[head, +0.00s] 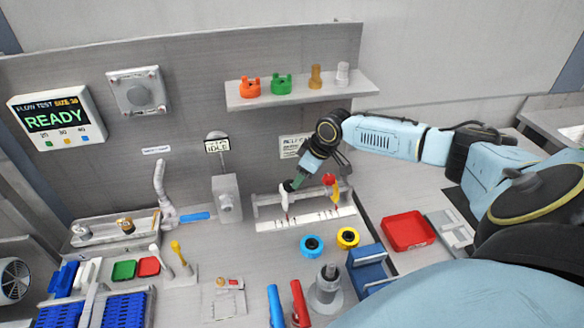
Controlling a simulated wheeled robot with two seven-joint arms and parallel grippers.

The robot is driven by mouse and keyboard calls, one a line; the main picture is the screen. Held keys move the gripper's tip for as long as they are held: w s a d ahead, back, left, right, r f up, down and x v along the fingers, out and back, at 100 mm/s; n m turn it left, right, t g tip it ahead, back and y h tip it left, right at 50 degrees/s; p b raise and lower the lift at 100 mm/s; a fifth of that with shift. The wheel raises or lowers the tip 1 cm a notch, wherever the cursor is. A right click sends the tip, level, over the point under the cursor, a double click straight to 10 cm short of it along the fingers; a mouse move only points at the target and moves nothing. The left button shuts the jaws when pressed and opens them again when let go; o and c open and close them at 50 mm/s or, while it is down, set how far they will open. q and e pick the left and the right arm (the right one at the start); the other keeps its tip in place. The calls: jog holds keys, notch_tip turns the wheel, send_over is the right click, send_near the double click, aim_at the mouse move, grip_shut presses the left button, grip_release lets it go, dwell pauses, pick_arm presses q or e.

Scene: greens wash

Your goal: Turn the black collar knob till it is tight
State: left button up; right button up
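My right gripper (292,185) reaches in from the right and points down at the left end of a grey rail fixture (262,209) at the back of the bench. A white upright part (284,197) and a small dark piece sit right at its fingertips; whether the gripper touches or holds them is too small to tell. I cannot tell for certain which dark piece is the black collar knob. My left gripper is not in view.
A red and a yellow part (329,181) stand at the rail's right end. Blue (312,245) and yellow (347,237) rings, a red tray (407,231) and blue racks (124,309) lie on the bench. A shelf (300,89) hangs above. The panel reads READY (52,118).

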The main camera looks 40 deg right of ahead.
aim_at(291, 184)
jog(key=shift+w+a+f, duration=0.25)
jog(key=shift+w+f, duration=0.35)
jog(key=shift+f, duration=0.15)
jog(key=shift+w+a+f, duration=0.2)
jog(key=shift+w+f, duration=0.35)
jog(key=shift+f, duration=0.25)
jog(key=shift+w+a+f, duration=0.25)
jog(key=shift+w+f, duration=0.35)
jog(key=shift+f, duration=0.15)
jog(key=shift+c, duration=0.2)
jog(key=c, duration=1)
